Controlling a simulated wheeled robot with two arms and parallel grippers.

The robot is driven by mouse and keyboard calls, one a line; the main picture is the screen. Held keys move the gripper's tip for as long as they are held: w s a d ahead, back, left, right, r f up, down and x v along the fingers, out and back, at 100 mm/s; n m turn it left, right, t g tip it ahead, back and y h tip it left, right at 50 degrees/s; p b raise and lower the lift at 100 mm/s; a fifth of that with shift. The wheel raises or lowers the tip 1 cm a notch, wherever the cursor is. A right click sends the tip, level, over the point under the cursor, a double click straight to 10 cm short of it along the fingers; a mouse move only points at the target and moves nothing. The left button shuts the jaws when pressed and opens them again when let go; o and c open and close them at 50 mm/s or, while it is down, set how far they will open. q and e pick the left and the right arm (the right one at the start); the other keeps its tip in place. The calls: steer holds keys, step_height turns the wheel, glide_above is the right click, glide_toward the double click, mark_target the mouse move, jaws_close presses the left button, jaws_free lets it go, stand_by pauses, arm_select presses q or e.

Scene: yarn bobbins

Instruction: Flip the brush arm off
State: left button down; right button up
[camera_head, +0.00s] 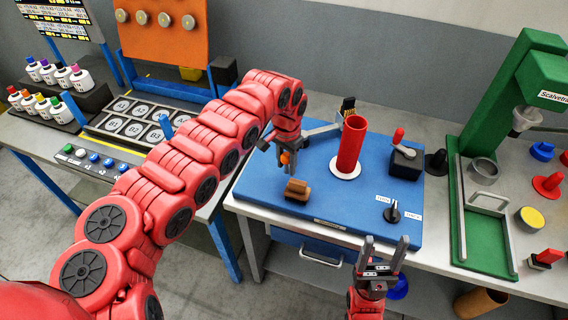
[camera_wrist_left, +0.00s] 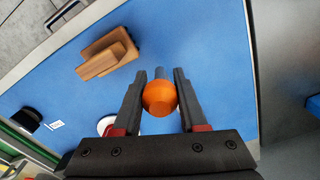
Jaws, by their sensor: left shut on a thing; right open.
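My left gripper (camera_head: 287,167) is over the left back part of the blue board (camera_head: 250,186). It is shut on an orange ball knob (camera_head: 285,158); in the left wrist view the knob (camera_wrist_left: 160,97) sits between the two dark fingers, with a grey stub behind it. A grey bar, seemingly the brush arm (camera_head: 322,129), runs from behind the gripper towards a dark, yellow-marked piece (camera_head: 348,105) behind the red tube (camera_head: 351,146). My gripper hides where knob and bar join. My right gripper (camera_head: 384,246) is open and empty at the board's front edge.
The red tube stands upright on a white disc (camera_head: 345,171). A brown wooden block (camera_head: 297,190) lies in front of my left gripper. A black box with a red lever (camera_head: 404,158) and a small black switch (camera_head: 393,212) are to the right. The board's front middle is clear.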

arm_select(q)
steer(key=shift+d, duration=0.1)
steer(key=shift+c, duration=2.4)
jaws_free()
steer(key=shift+d, duration=0.1)
steer(key=shift+r, duration=0.5)
step_height(320, 180, up, 13)
steer(key=b, duration=0.3)
step_height(320, 180, up, 4)
steer(key=shift+s+f+p, duration=0.1)
steer(key=shift+f+p, duration=0.15)
steer(key=shift+p, duration=0.65)
steer(key=shift+f, duration=0.1)
